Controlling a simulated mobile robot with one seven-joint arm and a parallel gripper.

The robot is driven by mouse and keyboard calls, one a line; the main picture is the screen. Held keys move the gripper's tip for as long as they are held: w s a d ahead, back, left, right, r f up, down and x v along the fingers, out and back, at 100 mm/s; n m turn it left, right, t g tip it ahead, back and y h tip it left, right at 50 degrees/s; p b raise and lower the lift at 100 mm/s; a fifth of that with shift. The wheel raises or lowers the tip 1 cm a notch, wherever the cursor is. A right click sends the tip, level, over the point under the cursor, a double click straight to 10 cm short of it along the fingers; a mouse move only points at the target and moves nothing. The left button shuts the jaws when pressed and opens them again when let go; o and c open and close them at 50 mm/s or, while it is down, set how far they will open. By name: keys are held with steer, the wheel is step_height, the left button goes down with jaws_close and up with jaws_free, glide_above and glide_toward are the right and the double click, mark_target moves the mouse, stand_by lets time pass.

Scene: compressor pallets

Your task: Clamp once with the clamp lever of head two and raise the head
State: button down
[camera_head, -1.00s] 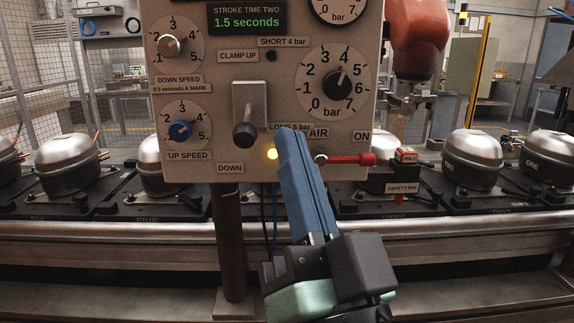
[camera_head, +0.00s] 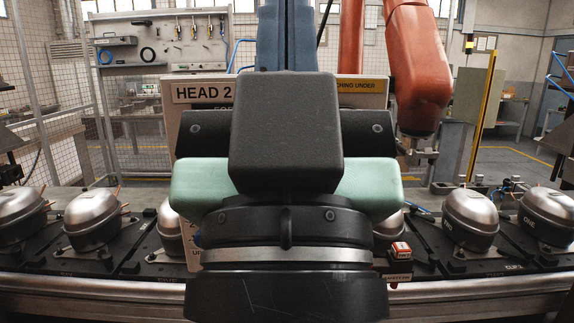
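The head two control panel (camera_head: 220,117) stands in the middle, with its "HEAD 2" sign (camera_head: 205,93) at the upper left. My gripper is large in front of it and covers most of it, including the clamp lever, the dials and the lamp. I cannot see whether anything is touched.
Silver compressors on dark pallets line the conveyor on both sides, such as one at right (camera_head: 470,218). A red-topped safety pin (camera_head: 401,250) shows right of my wrist. An orange robot arm (camera_head: 415,65) hangs behind at right. A tool board (camera_head: 165,40) stands at the back left.

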step_height(320, 180, up, 8)
steer(key=p, duration=0.6)
